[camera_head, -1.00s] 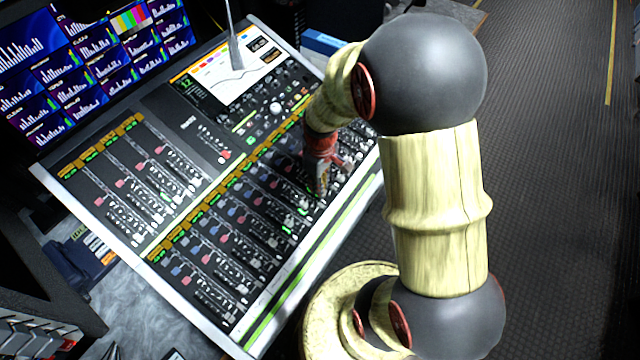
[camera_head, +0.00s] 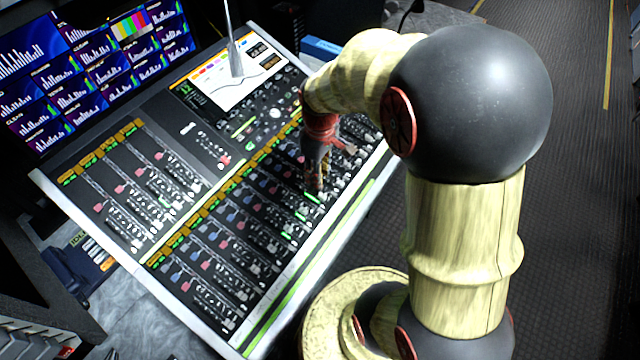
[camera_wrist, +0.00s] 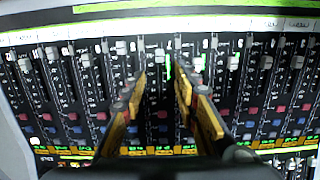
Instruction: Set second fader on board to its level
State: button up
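The mixing board (camera_head: 182,142) has an upper-left bank and a lower bank of faders. My gripper (camera_head: 317,188) is over the right part of the lower bank, pointing down. In the wrist view my gripper (camera_wrist: 161,78) is open, with its two fingers apart and nothing held between them. A grey fader cap (camera_wrist: 160,54) shows in the gap, slightly beyond the fingertips. Another grey cap (camera_wrist: 198,63) is just right of the right finger. Green level marks glow near these channels. I cannot tell which fader is the second one, nor whether the fingertips touch the board.
Monitors (camera_head: 90,70) stand behind the board at the left. A lit touch screen (camera_head: 228,75) is at the board's top, with a thin grey stem in front. Open floor (camera_head: 570,200) is at the right.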

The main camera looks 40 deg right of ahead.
notch_tip(320, 180, up, 4)
jog(key=shift+f, duration=0.2)
dwell(0.5)
jog(key=s+a+r+m+t, duration=0.2)
jog(key=s+a+r, duration=0.3)
jog(key=r, duration=0.3)
jog(key=s+a+r+m+t, duration=0.2)
jog(key=s+a+r+t, duration=0.1)
jog(key=s+a+r, duration=0.3)
notch_tip(320, 180, up, 2)
jog(key=shift+s+a+r+t, duration=0.25)
jog(key=shift+a+t, duration=0.05)
jog(key=shift+a, duration=0.35)
jog(key=shift+d, duration=0.1)
dwell(1.1)
